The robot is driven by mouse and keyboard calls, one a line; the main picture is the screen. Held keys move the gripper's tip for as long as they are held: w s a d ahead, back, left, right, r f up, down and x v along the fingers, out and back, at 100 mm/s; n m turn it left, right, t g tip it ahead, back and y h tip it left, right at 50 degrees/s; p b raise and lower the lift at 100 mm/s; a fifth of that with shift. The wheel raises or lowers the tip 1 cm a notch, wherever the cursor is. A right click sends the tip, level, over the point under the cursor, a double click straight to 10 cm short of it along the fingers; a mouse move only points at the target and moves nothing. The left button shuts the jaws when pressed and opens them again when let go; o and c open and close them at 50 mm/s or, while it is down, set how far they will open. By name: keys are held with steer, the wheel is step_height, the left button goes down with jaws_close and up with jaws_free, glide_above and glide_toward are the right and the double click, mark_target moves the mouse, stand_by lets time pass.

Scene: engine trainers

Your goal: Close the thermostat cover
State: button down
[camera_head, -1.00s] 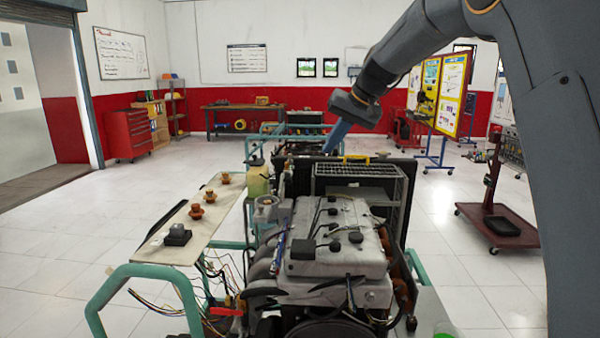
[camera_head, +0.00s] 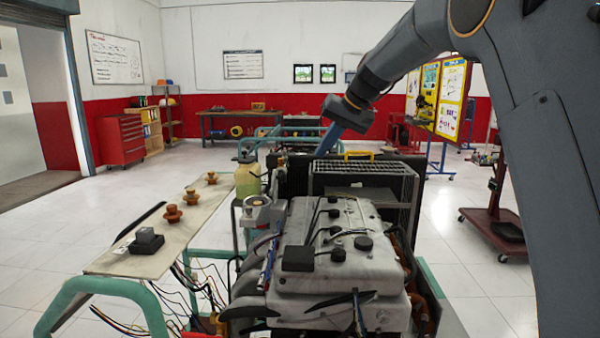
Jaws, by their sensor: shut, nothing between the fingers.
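The engine (camera_head: 335,255) stands on a green-framed trainer stand in the middle of the view. A round silver housing (camera_head: 257,212) with a cap-like top sits at its left side, beside a yellowish bottle (camera_head: 248,180). It may be the thermostat housing; its cover is too small to tell open or shut. My gripper (camera_head: 321,153) is shut and empty, with blue fingers pointing down and left. It appears above and behind the engine in the picture, to the right of the silver housing and apart from it.
A grey wire rack (camera_head: 365,182) stands behind the engine. A beige side panel (camera_head: 170,235) with several brown knobs and a black block lies to the left. Loose wires hang below it. The white floor (camera_head: 120,195) at left is clear. A dark red stand (camera_head: 495,225) is at right.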

steer(key=w+a+f+p, duration=0.3)
steer(key=a+f+p, duration=0.2)
steer(key=a+f, duration=0.3)
steer(key=shift+w+a, duration=0.25)
steer(key=shift+w, duration=0.1)
stand_by(0.4)
